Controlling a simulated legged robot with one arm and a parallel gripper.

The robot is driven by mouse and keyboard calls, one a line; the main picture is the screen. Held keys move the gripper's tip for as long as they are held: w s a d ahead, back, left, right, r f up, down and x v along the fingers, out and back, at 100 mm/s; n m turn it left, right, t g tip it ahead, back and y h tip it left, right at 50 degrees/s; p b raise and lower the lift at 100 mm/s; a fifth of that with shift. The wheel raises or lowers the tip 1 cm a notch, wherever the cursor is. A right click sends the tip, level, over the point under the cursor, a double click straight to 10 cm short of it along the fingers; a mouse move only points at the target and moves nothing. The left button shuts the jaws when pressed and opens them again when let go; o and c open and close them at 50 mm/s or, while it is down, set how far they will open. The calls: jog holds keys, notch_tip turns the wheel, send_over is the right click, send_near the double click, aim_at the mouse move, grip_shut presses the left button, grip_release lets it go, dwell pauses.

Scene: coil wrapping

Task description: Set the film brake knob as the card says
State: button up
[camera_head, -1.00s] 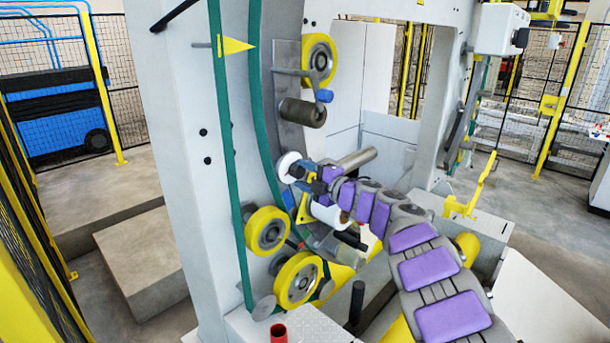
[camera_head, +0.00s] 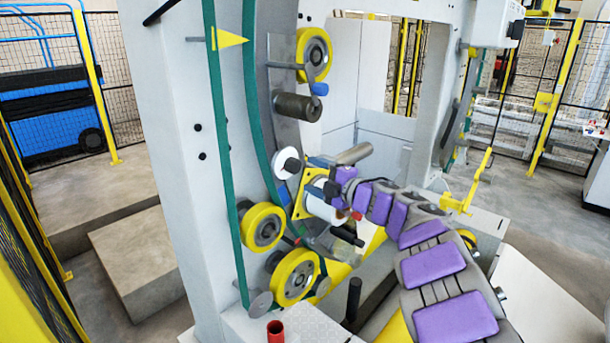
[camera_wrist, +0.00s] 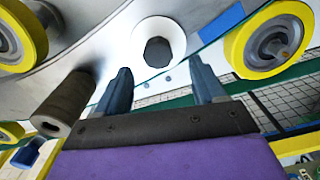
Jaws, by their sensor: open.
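A white round disc with a dark hub (camera_head: 286,161) sits on the grey curved plate of the machine and looks like the film brake knob. In the wrist view the white disc (camera_wrist: 141,40) shows its dark many-sided centre, just beyond the fingertips and between them. My gripper (camera_wrist: 161,72) is open, with two blue fingers apart and nothing between them. In the head view my gripper (camera_head: 325,176) is to the right of the disc and apart from it. Its fingers are small and partly hard to make out there. I cannot make out a card or any setting mark.
Yellow-rimmed rollers (camera_head: 262,227) and a dark cylinder (camera_head: 298,107) stand out from the plate near the disc. A yellow bracket with a white roll (camera_head: 322,209) lies close below my gripper. A black handle (camera_head: 354,298) and red cylinder (camera_head: 275,332) stand in front.

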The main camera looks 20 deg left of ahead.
jog(key=v, duration=1.2)
jog(key=shift+b, duration=0.35)
jog(key=shift+w, duration=0.15)
